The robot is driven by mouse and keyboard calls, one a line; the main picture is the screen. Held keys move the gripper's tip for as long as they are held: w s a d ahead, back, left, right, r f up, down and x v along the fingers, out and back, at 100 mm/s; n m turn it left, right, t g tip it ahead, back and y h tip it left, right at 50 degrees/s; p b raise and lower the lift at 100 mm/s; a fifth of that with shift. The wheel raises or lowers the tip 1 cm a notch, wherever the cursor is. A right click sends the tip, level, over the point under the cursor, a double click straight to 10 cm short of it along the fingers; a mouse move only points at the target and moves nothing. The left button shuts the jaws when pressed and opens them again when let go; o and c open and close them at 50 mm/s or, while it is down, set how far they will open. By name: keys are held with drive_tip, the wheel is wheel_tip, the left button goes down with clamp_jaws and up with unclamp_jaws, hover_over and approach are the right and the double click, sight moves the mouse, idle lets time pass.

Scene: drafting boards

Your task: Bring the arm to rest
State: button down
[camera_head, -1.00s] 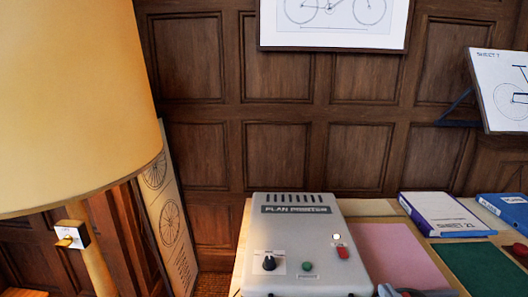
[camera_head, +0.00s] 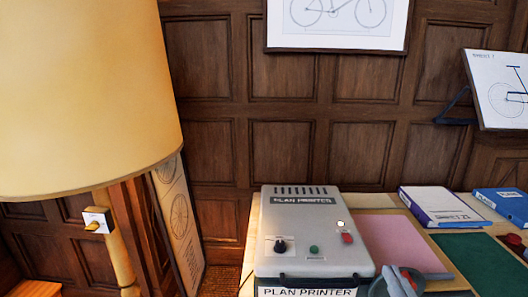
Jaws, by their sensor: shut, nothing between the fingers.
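My gripper and arm do not show clearly in the head view, so I cannot see where the gripper rests or how its fingers stand.
A grey plan printer (camera_head: 305,232) stands on the table. A large lampshade (camera_head: 85,100) fills the left. A grey and red item (camera_head: 400,283), partly cut off, lies at the bottom edge. A pink sheet (camera_head: 392,243), green mat (camera_head: 480,260) and boxed sheets (camera_head: 440,205) lie to the right.

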drive_tip(key=s+a+f+g, duration=0.1)
drive_tip(key=s+f, duration=0.4)
drive_tip(key=s, duration=0.6)
drive_tip(key=s+a+f+g, duration=0.1)
drive_tip(key=s+f, duration=0.4)
drive_tip(key=s, duration=0.7)
drive_tip(key=s+a+f+g+y, duration=0.1)
drive_tip(key=s+f, duration=0.4)
drive_tip(key=s, duration=0.6)
drive_tip(key=shift+s, duration=0.35)
